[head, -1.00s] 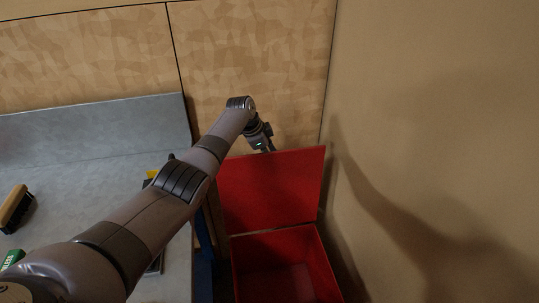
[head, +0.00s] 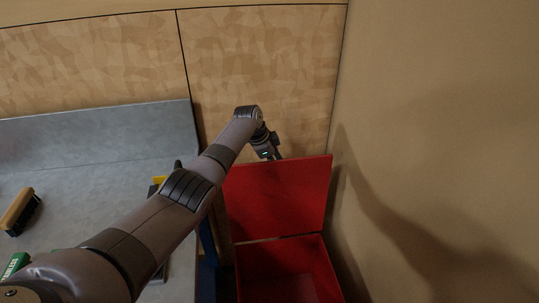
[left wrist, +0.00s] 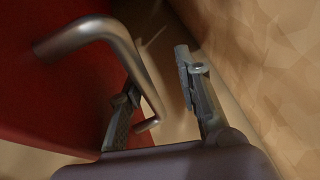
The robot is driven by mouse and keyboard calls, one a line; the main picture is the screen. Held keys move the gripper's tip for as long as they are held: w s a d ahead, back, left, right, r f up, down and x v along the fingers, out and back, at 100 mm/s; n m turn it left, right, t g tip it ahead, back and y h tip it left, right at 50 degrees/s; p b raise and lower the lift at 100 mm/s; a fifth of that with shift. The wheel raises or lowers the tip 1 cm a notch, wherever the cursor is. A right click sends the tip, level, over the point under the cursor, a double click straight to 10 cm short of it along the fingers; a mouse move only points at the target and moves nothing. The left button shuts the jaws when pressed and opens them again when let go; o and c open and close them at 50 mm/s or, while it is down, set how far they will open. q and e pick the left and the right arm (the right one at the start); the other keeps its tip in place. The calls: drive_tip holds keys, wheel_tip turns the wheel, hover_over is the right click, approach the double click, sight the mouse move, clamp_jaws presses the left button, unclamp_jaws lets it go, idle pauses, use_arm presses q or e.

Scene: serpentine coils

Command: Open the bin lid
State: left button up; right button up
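The red bin lid (head: 278,195) stands raised, tilted up at the back of the red bin (head: 328,275), whose inside shows. My left gripper (head: 275,154) is at the lid's upper edge, partly hidden behind it in the head view. In the left wrist view, the lid (left wrist: 45,95) fills the left side and carries a curved metal handle (left wrist: 125,45). My left gripper's fingers (left wrist: 157,72) are apart, with the handle's bar between them, close to the left finger. A gap shows between the bar and the right finger. My right gripper is not in view.
A grey workbench (head: 80,180) stands left of the bin, with a wooden-handled brush (head: 20,210) and a green item (head: 15,264) on it. A plain wall (head: 450,130) is close on the right; a panelled wall (head: 260,60) is behind.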

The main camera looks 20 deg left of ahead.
use_arm(q)
drive_tip(key=v, duration=1.1)
drive_tip(key=shift+s+a+r, duration=0.15)
drive_tip(key=shift+a+r, duration=0.05)
